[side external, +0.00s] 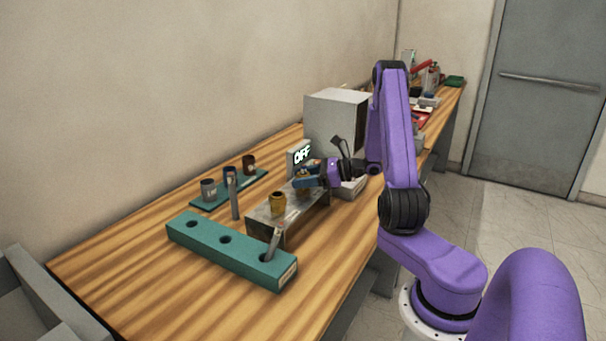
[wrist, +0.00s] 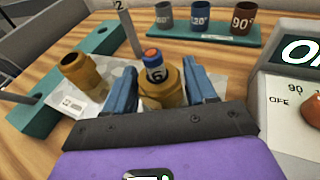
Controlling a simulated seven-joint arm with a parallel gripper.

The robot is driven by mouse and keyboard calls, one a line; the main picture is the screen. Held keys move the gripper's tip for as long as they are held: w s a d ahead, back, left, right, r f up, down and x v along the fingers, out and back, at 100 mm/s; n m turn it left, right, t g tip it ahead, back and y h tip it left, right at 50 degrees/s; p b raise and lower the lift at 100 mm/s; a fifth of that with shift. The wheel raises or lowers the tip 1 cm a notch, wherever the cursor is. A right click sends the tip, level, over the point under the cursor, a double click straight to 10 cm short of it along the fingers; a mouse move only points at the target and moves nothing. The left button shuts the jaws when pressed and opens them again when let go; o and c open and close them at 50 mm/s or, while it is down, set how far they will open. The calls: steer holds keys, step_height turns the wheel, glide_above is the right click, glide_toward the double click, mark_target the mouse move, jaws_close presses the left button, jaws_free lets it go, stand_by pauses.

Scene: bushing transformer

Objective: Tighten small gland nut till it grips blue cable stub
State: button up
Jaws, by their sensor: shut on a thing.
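My gripper (wrist: 161,80) has its two blue fingers on either side of a brass gland nut (wrist: 174,98), shut on it. A short cable stub (wrist: 153,62) stands up out of this nut; it has an orange core, a blue ring and a pale label reading 6. A second brass gland (wrist: 82,76) with an open, empty top stands to the left, apart from my gripper. In the side view my gripper (side external: 306,181) is low over the far end of a grey metal block (side external: 262,228), and the other brass gland (side external: 278,204) is nearer the camera. The nut's lower part is hidden.
A teal block with holes (side external: 215,246) lies at the front, with a grey rod (side external: 273,243) leaning in it. A teal strip (side external: 212,201) holds marked cups behind. A grey box (side external: 337,115) and an OFF display (side external: 301,155) stand close to my gripper. Open table lies front right.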

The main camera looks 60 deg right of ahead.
steer(key=o, duration=1.4)
steer(key=shift+s, duration=0.1)
steer(key=shift+v, duration=2.9)
